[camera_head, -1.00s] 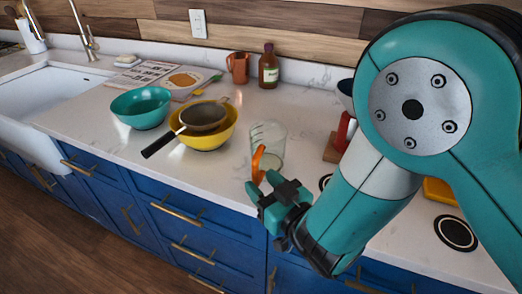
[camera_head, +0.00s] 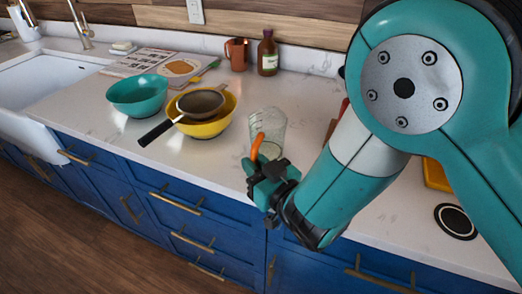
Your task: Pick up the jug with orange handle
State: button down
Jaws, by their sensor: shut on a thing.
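The clear jug (camera_head: 268,128) with measuring marks is at the counter's front edge, slightly tilted in the picture. Its orange handle (camera_head: 257,147) faces me. My gripper (camera_head: 262,170) is shut on the lower part of the handle, and its fingers hide that part. Whether the jug's base touches the counter cannot be told, as my gripper covers the lower part.
A yellow bowl (camera_head: 226,122) with a strainer (camera_head: 201,101) on it stands left of the jug, its black handle toward the front. A teal bowl (camera_head: 138,97) is further left. A copper mug (camera_head: 237,55) and brown bottle (camera_head: 268,54) stand behind.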

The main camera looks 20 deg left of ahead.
notch_tip(320, 180, up, 20)
jog(key=p, duration=1.6)
jog(key=shift+d, duration=0.1)
